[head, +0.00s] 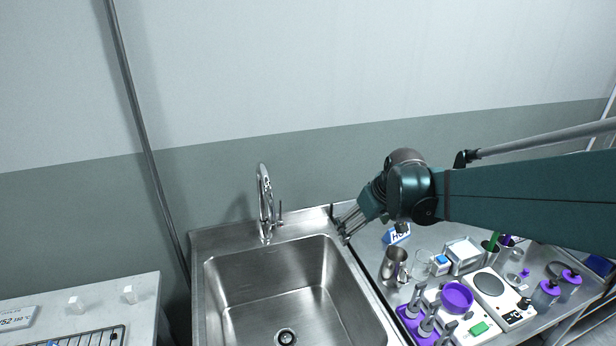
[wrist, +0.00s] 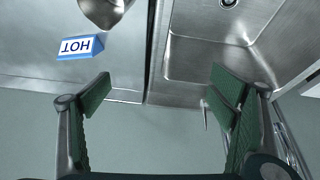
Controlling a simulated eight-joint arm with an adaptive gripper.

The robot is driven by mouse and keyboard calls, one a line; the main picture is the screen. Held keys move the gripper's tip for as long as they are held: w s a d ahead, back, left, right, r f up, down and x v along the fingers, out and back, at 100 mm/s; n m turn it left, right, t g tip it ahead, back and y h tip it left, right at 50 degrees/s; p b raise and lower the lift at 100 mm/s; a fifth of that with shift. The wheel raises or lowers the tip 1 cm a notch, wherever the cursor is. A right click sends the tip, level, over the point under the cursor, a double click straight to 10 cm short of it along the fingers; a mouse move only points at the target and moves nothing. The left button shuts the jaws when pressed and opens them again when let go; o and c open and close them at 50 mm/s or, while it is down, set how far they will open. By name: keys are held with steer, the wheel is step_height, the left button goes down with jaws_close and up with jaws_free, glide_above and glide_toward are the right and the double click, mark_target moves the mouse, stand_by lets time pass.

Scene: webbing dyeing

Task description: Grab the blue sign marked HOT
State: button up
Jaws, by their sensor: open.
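The blue sign marked HOT (head: 396,235) stands on the steel bench right of the sink, partly behind my arm's end in the head view. In the wrist view the sign (wrist: 80,46) shows upside down at the upper left, its white face with HOT readable. My gripper (head: 343,232) is above the bench near the sink's back right corner, left of the sign. In the wrist view my gripper (wrist: 165,90) is wide open, with green-padded fingers and nothing between them. The sign lies beyond the left finger, apart from it.
A steel pitcher (head: 394,265) stands close in front of the sign. The sink (head: 285,280) with its tap (head: 265,200) is to the left. A purple bowl (head: 457,297), a hotplate (head: 489,284) and several bottles crowd the bench at right. The wall is close behind.

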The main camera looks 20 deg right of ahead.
steer(key=w+d+f+p, duration=0.2)
steer(key=w+d+p, duration=0.3)
steer(key=d, duration=0.7)
steer(key=n+g+y+p, duration=0.1)
steer(key=p, duration=0.2)
glide_above(401, 236)
steer(key=s, duration=0.1)
step_height(401, 236, down, 6)
steer(key=shift+d, duration=0.25)
steer(key=shift+f, duration=0.1)
steer(key=shift+x, duration=1.2)
steer(key=shift+f, duration=0.1)
steer(key=shift+b+x, duration=0.3)
steer(key=shift+x, duration=2.2)
steer(key=shift+w+a, duration=0.1)
steer(key=shift+a, duration=0.1)
